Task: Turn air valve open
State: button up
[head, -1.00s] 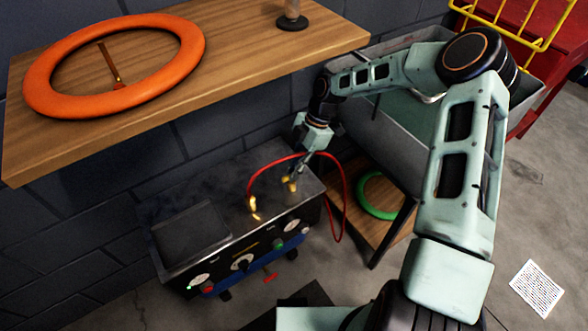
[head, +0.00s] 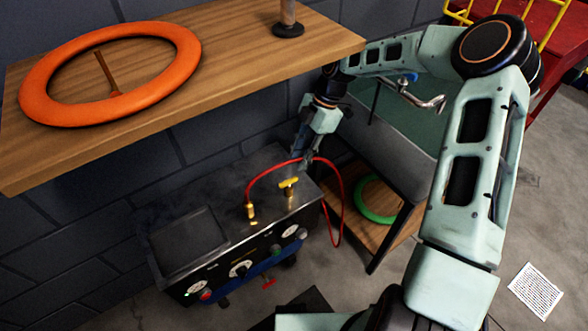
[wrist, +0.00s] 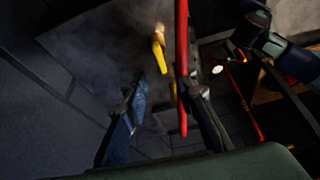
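The air valve shows as a yellow T-shaped handle (head: 289,187) on the top right of a black metal compressor box (head: 215,238). A yellow handle part (wrist: 159,52) also shows in the wrist view, beyond the fingertips. My gripper (head: 302,164) is above and slightly behind the handle, apart from it. In the wrist view my gripper (wrist: 168,92) has its two fingers spread, with nothing held. A red hose (head: 275,169) arches from a brass fitting (head: 251,212) close by my fingers. In the wrist view the hose (wrist: 181,60) crosses close to the right finger; I cannot tell whether they touch.
A wooden shelf (head: 235,60) with an orange ring (head: 45,105) overhangs the box. A grey sink (head: 400,145) with a tap stands to the right. A green ring (head: 375,212) lies on a lower wooden shelf. A paper sheet (head: 535,291) lies on open floor.

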jog(key=shift+v, duration=2.25)
